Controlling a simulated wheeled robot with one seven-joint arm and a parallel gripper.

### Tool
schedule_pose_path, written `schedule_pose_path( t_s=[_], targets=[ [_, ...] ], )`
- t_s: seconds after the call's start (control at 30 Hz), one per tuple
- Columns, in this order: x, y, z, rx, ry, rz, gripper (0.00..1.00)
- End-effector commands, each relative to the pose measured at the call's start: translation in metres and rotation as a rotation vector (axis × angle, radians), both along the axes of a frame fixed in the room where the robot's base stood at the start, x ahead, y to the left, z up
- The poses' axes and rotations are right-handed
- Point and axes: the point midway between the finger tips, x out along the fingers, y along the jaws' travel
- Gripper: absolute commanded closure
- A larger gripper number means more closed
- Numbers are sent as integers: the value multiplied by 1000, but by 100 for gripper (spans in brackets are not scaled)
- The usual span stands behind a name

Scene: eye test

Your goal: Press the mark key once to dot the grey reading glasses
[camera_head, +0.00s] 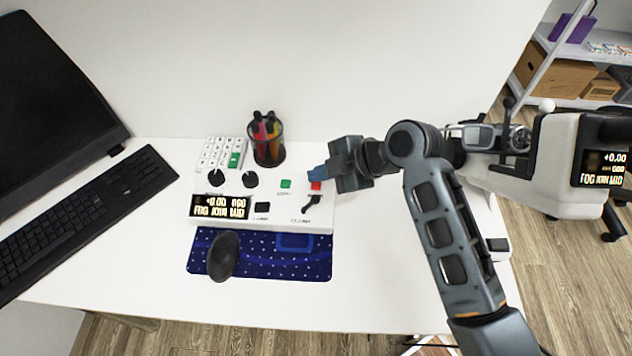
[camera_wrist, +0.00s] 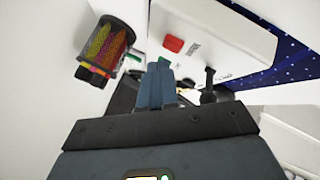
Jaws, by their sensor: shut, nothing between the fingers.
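A white control console (camera_head: 270,216) stands on the desk. It carries a red key (camera_head: 316,186), a green key (camera_head: 286,184), a black lever (camera_head: 312,203), two black knobs and a lit display (camera_head: 219,207). I cannot read which key is the mark key. My gripper (camera_head: 312,174) is shut and empty, its blue fingertips just behind the red key; I cannot tell whether they touch the console. In the wrist view the red key (camera_wrist: 173,44) shows clear of the fingers, and the green key (camera_wrist: 163,61) lies close by the fingertips. I cannot make out grey reading glasses.
A mesh pen cup (camera_head: 268,140) stands behind the console, left of my gripper. A dark blue mat (camera_head: 305,267) with a black mouse (camera_head: 223,256) lies in front. A keyboard (camera_head: 80,225) and monitor are left. A white instrument (camera_head: 570,165) with a display stands right.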

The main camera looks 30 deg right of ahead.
Motion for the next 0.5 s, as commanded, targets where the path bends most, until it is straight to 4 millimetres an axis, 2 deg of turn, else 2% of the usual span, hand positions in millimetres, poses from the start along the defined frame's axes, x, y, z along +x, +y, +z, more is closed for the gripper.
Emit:
schedule_pose_path(
  t_s=[0.5],
  targets=[
    [0, 0, -8, 0, 0, 0, 100]
  ],
)
